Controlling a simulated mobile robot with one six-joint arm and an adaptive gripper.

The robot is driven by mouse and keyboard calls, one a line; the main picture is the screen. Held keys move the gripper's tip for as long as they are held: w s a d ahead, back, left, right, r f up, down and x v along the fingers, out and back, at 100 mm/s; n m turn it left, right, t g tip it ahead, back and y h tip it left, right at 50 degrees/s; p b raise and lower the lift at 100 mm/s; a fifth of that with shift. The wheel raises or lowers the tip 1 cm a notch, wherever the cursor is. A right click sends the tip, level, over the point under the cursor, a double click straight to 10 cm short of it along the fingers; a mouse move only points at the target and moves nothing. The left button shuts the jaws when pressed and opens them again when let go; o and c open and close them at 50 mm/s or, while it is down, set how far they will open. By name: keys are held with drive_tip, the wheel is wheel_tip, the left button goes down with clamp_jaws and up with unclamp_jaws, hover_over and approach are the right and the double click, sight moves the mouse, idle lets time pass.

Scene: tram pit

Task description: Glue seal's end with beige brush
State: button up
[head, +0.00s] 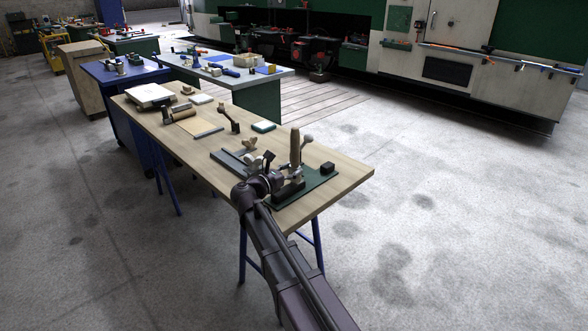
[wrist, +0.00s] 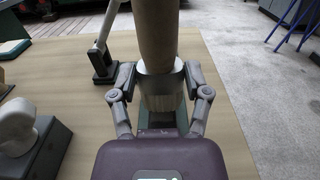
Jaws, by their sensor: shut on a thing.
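My gripper (wrist: 160,95) is shut on a brush in the wrist view. The brush has a thick beige wooden handle (wrist: 157,30) and a shiny metal ferrule (wrist: 160,88) between the fingers. In the head view, the beige handle (head: 295,147) stands upright over the near end of the workbench. I cannot tell whether this strip is the seal.
In the wrist view, a dark block with a rounded white piece (wrist: 18,132) stands left. Floor is clear to the right.

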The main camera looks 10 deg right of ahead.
drive_tip(key=shift+v, duration=1.95)
drive_tip(key=shift+f+b, duration=0.45)
drive_tip(key=shift+w+d, duration=0.1)
drive_tip(key=shift+w+d+r, duration=0.15)
drive_tip(key=shift+w+d, duration=0.2)
drive_tip(key=shift+d, duration=0.2)
drive_tip(key=shift+w+d, duration=0.45)
drive_tip(key=shift+d, duration=0.15)
drive_tip(key=shift+d, duration=0.1)
drive_tip(key=shift+w+d, duration=0.45)
drive_tip(key=shift+d, duration=0.05)
